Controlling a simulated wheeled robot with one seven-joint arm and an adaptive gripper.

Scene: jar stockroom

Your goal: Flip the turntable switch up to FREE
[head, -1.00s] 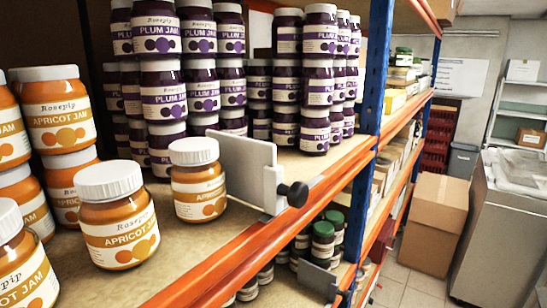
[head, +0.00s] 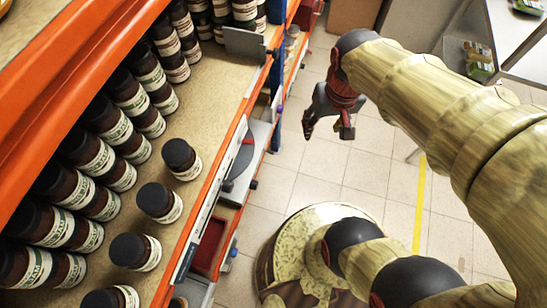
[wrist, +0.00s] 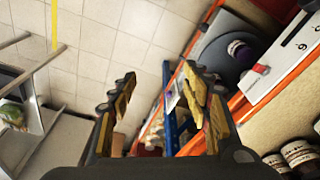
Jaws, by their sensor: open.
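My gripper (head: 328,128) hangs open and empty over the tiled aisle, to the right of the shelving in the head view. Its two open fingers (wrist: 160,100) also show in the wrist view. A small red part, perhaps the switch (wrist: 261,69), is beside the turntable by a white marked plate (wrist: 288,52). Its position and any FREE lettering cannot be read. My gripper is apart from it.
Dark-lidded jars (head: 157,200) stand on the upper shelf, several near its front. An orange shelf beam (head: 212,185) and blue upright (head: 279,100) border the aisle. A grey rack (head: 500,40) stands at the upper right. Open floor (head: 310,175) lies between.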

